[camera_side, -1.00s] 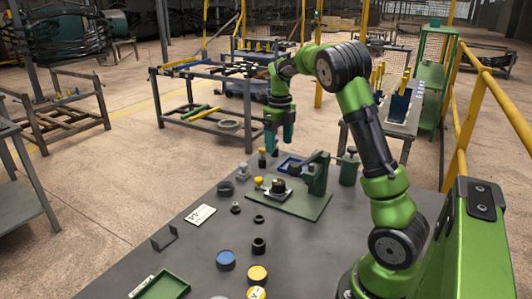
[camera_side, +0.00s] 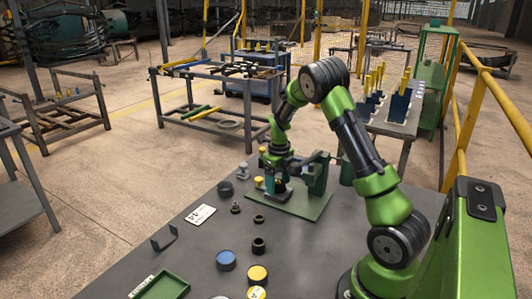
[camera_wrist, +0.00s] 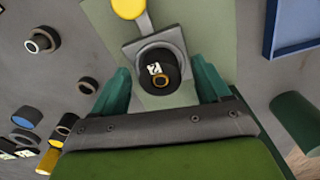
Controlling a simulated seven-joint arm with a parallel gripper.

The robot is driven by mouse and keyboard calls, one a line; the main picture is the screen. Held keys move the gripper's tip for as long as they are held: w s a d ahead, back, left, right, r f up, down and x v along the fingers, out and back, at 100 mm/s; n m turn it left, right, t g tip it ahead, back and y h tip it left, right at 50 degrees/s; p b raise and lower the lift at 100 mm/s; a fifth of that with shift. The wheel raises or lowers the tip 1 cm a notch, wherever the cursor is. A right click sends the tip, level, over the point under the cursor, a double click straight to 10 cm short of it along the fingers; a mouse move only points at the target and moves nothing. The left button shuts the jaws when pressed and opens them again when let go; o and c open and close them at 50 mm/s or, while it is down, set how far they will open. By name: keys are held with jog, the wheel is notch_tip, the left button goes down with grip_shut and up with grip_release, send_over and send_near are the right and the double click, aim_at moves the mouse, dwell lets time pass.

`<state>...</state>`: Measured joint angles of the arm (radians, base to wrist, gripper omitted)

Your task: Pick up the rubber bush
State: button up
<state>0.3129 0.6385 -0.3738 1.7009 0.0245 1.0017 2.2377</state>
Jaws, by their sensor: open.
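My gripper (camera_wrist: 162,82) is open, with one dark green finger on each side of the bush in the wrist view. Gaps show between the fingers and the bush. In the side view my gripper (camera_side: 278,181) is low over the holder and largely hides it. How deep the fingertips reach beside the bush is hard to tell.
A green upright (camera_side: 317,172) stands on the base plate close right of my gripper. A yellow knob (camera_wrist: 128,8) lies beside the holder. A blue tray (camera_wrist: 294,25) and a green cylinder (camera_wrist: 296,122) are at the right. Loose black rings (camera_side: 258,245) lie on the grey table.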

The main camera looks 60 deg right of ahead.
jog(key=shift+f, duration=0.1)
jog(key=shift+c, duration=0.2)
jog(key=c, duration=1.1)
